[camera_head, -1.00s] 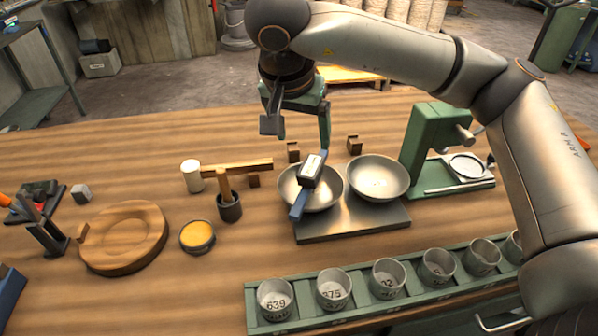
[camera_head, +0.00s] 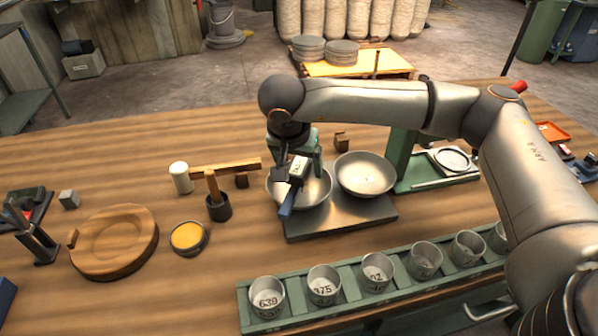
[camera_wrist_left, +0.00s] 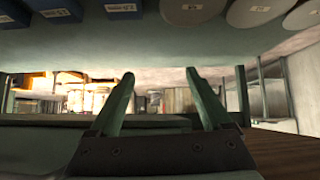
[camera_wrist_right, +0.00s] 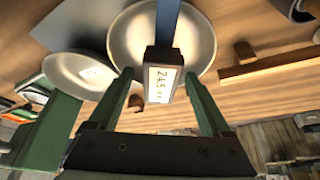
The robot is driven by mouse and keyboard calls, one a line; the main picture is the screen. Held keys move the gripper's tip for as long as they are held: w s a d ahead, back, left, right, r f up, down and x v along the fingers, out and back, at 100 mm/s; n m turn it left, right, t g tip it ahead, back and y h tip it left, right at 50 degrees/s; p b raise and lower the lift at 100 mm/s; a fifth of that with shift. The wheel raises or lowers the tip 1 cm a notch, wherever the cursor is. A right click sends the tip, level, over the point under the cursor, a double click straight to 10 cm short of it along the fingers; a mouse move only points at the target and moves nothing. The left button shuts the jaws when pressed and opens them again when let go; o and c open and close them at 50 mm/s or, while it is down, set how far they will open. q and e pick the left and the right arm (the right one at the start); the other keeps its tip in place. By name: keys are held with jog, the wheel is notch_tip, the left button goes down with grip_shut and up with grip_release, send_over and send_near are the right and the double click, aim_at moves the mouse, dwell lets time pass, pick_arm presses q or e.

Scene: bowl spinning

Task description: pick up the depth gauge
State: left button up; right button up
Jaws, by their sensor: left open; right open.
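The depth gauge (camera_head: 299,169) has a dark body with a white display and a blue bar. It rests at the left metal bowl (camera_head: 318,190), its bar extending across the bowl toward the front. My right gripper (camera_head: 297,154) is open above it, pointing down. In the right wrist view, the gauge's display (camera_wrist_right: 163,82) reads about 24.5 and lies between the open fingertips (camera_wrist_right: 159,76); whether they touch it I cannot tell. My left gripper (camera_wrist_left: 159,76) is open and empty in its wrist view, and out of the head view.
A second bowl (camera_head: 365,173) sits right on the same metal plate (camera_head: 340,222). A green rack (camera_head: 350,290) of numbered cups runs along the front. A green stand (camera_head: 400,155) is to the right.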

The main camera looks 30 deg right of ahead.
grip_shut()
dwell(0.7)
